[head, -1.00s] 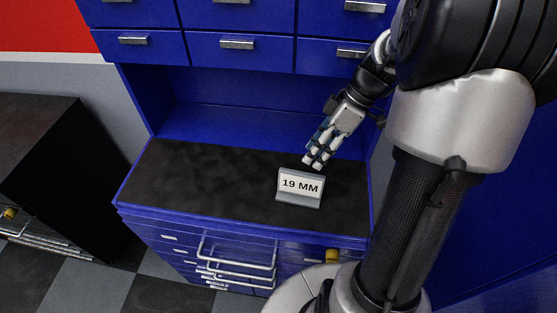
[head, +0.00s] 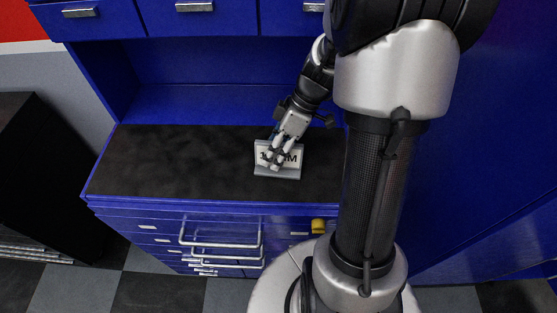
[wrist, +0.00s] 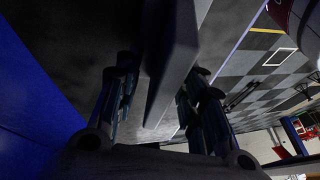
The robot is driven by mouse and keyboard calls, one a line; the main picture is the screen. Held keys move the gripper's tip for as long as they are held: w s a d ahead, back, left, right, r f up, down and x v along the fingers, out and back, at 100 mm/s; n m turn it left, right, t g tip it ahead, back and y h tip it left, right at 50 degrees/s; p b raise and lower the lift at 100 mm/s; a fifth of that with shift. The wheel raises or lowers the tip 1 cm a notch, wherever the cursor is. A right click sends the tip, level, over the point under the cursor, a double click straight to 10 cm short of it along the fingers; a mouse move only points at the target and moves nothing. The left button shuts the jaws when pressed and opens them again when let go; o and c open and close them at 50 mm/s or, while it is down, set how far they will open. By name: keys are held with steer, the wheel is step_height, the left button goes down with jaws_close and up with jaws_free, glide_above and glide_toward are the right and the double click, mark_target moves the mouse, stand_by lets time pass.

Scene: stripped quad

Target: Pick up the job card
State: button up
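The job card (head: 293,163) is a white plate marked in black on a grey stand, upright on the dark worktop (head: 170,165). My gripper (head: 272,162) is over it in the head view, and its fingers hide much of the lettering. In the wrist view the card's grey slab (wrist: 173,65) runs between the two sides of my gripper (wrist: 158,80). The fingers are spread, with gaps visible beside the slab. Whether either finger touches it cannot be told.
The worktop left of the card is bare. Blue cabinets (head: 200,20) hang above the back panel. Drawers with bar handles (head: 220,242) are below the front edge. A dark cabinet (head: 40,170) stands at the left. A blue panel (head: 470,150) rises at the right.

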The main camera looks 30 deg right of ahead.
steer(key=shift+f, duration=0.1)
stand_by(0.5)
steer(key=shift+c, duration=0.4)
jaws_close()
